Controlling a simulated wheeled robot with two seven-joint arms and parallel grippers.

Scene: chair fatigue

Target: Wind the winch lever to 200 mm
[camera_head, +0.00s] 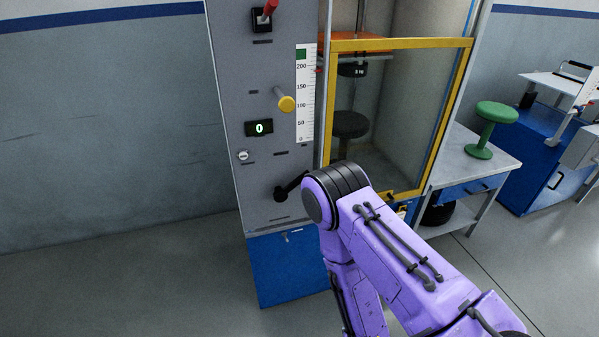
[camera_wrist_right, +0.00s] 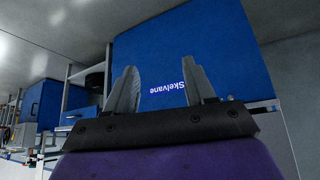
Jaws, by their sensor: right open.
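The winch lever (camera_head: 290,188) is a black crank low on the grey front panel of the test machine (camera_head: 258,170). Its outer end passes behind my purple right arm, so its grip is hidden. A white scale (camera_head: 305,95) marked to 200 has a green block at its top. A small red mark (camera_head: 319,70) shows at its right side, near the 200 label. My right gripper (camera_wrist_right: 161,88) is open and empty in the right wrist view, facing a blue panel with upside-down lettering. The head view hides it. My left gripper is not in view.
A display (camera_head: 259,128) reads 0 above a small round key-like knob (camera_head: 243,156). A yellow knob (camera_head: 286,103) and a red-handled switch (camera_head: 264,17) stick out above. A yellow-framed door (camera_head: 400,45) covers the test chamber. A green stool (camera_head: 495,115) stands on a bench at right.

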